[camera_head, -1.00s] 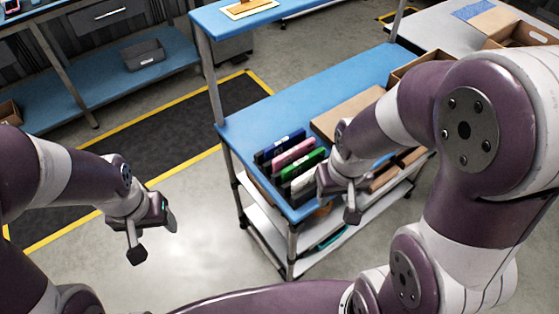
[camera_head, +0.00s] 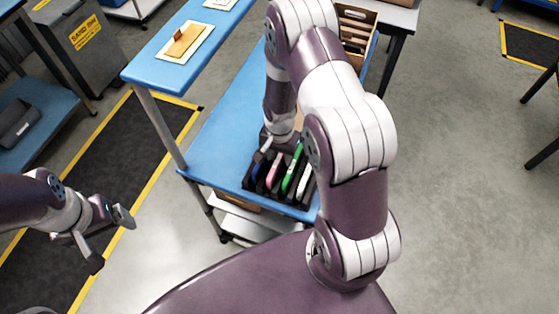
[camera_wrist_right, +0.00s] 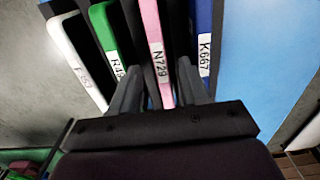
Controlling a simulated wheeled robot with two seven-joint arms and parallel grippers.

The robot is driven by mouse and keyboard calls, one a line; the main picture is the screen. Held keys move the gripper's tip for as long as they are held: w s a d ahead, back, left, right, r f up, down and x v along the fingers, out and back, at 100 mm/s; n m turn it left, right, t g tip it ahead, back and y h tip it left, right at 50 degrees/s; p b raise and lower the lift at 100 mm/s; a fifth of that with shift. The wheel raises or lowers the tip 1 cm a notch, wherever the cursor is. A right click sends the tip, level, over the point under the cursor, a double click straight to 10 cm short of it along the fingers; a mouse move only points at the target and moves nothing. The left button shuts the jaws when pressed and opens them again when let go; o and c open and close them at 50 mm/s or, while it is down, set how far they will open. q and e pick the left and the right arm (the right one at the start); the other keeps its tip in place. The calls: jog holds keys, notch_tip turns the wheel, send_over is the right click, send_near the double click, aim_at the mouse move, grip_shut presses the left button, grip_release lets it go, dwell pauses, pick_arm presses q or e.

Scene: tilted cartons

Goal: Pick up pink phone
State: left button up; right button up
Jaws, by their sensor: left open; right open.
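The pink phone (camera_head: 273,173) stands in a black rack (camera_head: 283,196) on the blue cart top, between a blue phone (camera_head: 258,166) and a green phone (camera_head: 293,168). In the right wrist view the pink phone (camera_wrist_right: 155,40) carries the label N729. My right gripper (camera_wrist_right: 157,82) is open there, with one finger on each side of the pink phone in the picture; contact cannot be told. In the head view my right gripper is at the rack's far side, largely hidden by its arm. My left gripper (camera_head: 108,240) is open and empty over the floor at left.
A white phone (camera_head: 306,182) stands at the rack's right end, and a blue phone labelled K667 (camera_wrist_right: 202,40) is close beside the right finger. The blue cart top (camera_head: 222,128) is clear left of the rack. A wooden crate (camera_head: 354,30) stands at the back.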

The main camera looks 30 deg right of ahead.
jog(key=shift+s+f, duration=0.1)
jog(key=shift+f, duration=0.2)
jog(key=shift+w+a+f, duration=0.1)
jog(key=shift+w+a, duration=0.1)
jog(key=shift+w, duration=0.05)
grip_shut()
jog(key=shift+s+d, duration=0.1)
